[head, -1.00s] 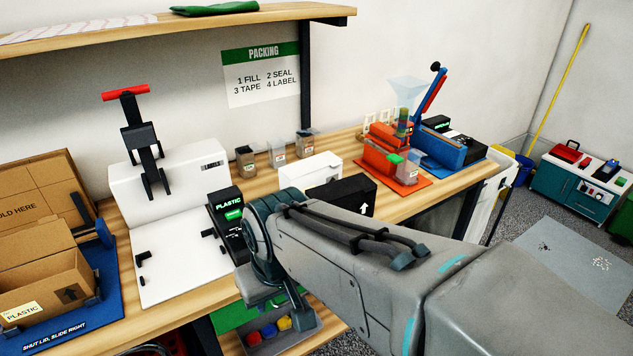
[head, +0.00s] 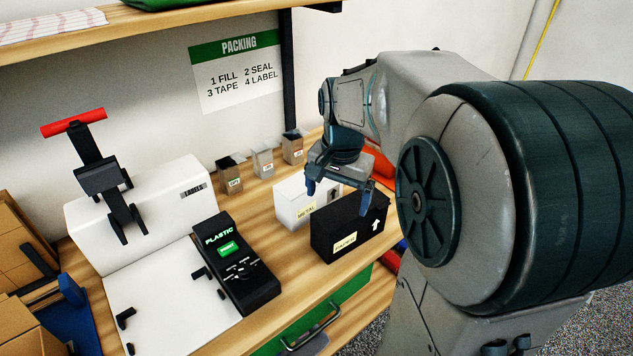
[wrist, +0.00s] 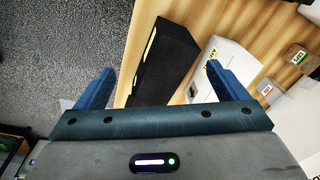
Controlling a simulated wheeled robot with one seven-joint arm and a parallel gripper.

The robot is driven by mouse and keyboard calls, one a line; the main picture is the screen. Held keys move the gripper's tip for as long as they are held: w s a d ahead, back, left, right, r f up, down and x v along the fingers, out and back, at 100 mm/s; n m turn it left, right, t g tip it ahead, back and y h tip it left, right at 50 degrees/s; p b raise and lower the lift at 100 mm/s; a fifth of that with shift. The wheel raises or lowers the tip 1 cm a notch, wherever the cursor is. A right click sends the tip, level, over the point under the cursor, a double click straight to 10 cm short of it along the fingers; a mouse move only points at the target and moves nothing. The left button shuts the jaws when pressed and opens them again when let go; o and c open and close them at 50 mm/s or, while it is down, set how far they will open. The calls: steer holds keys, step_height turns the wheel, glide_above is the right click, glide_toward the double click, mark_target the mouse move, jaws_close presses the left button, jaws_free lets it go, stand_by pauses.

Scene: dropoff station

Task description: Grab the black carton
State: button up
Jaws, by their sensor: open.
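The black carton (head: 347,237) stands upright on the wooden bench, with a pale label on its front and a white arrow on its side. In the wrist view the black carton (wrist: 163,65) lies between the lines of my two fingers, beyond their tips. My gripper (head: 340,190) is open and empty, above and just behind the carton in the head view. Its two blue fingers also show in the wrist view (wrist: 165,85), spread wide. I see no contact with the carton. The white carton (head: 297,202), labelled METAL, stands close behind the black one.
A black device (head: 236,262) reading PLASTIC lies left of the carton. A white press (head: 150,215) with a red handle stands further left. Several small containers (head: 262,162) line the back of the bench. A green drawer (head: 325,318) is below the front edge.

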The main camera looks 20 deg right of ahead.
mark_target(351, 205)
steer(key=w+d+m+g, duration=0.1)
steer(key=w+d+m, duration=0.5)
steer(key=d, duration=0.1)
steer(key=f, duration=0.3)
steer(key=f+p, duration=0.1)
steer(key=f, duration=0.5)
steer(key=shift+w+a+f, duration=0.1)
steer(key=shift+w+a, duration=0.05)
steer(key=shift+w, duration=0.1)
steer(key=shift+s+f+p, duration=0.15)
steer(key=shift+f+p, duration=0.6)
steer(key=shift+f, duration=1.85)
steer(key=c, duration=1.1)
